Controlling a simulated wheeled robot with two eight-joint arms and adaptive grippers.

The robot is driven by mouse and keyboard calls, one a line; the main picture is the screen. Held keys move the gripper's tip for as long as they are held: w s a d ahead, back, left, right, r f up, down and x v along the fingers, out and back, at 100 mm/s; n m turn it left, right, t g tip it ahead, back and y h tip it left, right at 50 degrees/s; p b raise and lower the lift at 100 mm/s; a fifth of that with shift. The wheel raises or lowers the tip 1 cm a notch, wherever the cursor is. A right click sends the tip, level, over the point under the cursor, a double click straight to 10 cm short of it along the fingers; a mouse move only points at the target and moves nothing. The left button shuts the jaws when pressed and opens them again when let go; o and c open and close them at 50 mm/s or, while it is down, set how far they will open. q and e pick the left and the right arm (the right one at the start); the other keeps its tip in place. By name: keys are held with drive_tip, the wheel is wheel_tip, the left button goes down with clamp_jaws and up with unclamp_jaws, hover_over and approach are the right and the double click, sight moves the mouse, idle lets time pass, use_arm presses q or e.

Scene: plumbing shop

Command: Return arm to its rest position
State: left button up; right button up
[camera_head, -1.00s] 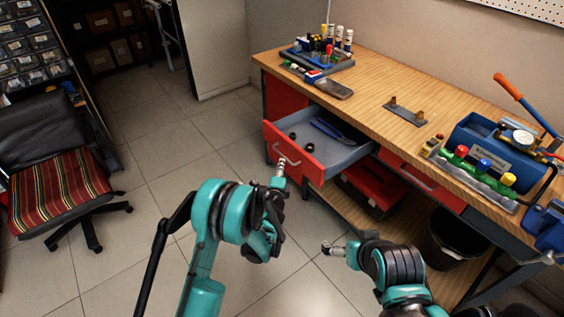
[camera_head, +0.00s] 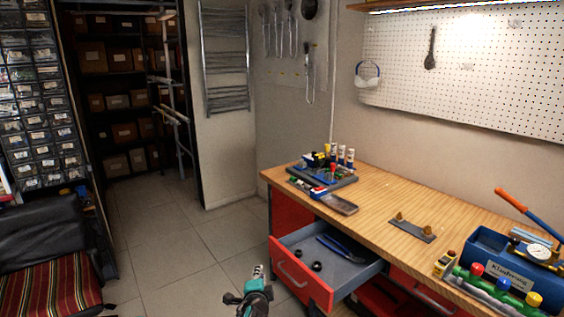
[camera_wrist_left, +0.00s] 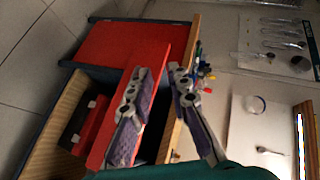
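My left gripper (camera_head: 258,273) shows at the bottom of the head view, in front of and just left of the open drawer (camera_head: 335,272). In the left wrist view the two fingers (camera_wrist_left: 160,98) are spread apart with nothing held between them. The drawer's red front (camera_wrist_left: 100,152) lies behind one finger in that view. In the head view the drawer's handle (camera_head: 290,275) stands to the right of the gripper, and they look apart. Most of my left arm is below the picture. My right gripper is out of view.
Inside the drawer lie blue-handled pliers (camera_head: 342,248) and small dark rings (camera_head: 317,266). The wooden workbench (camera_head: 375,210) carries a tool tray, a bracket and a blue toolbox (camera_head: 520,270). A chair (camera_head: 50,285) stands at left. The tiled floor (camera_head: 170,270) between is clear.

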use_arm(q)
drive_tip(key=s+a+r+n+g, duration=0.1)
drive_tip(key=s+a+r+n, duration=0.15)
drive_tip(key=s, duration=0.25)
drive_tip(key=s+a+r+n+g+y, duration=0.1)
drive_tip(key=s+a+r+n+g, duration=0.15)
drive_tip(key=s+a, duration=0.2)
drive_tip(key=s+a+r+n, duration=0.2)
drive_tip(key=s+n, duration=0.1)
drive_tip(key=s, duration=0.3)
drive_tip(key=s+f+n+g, duration=0.1)
drive_tip(key=s+n+g, duration=0.1)
drive_tip(key=s, duration=0.8)
drive_tip(key=s+a+f+n+g+h, duration=0.1)
drive_tip(key=s+n, duration=0.4)
drive_tip(key=s, duration=0.5)
drive_tip(key=shift+s+a+f+g, duration=0.3)
drive_tip(key=shift+f+g, duration=0.15)
drive_tip(key=shift+f, duration=0.35)
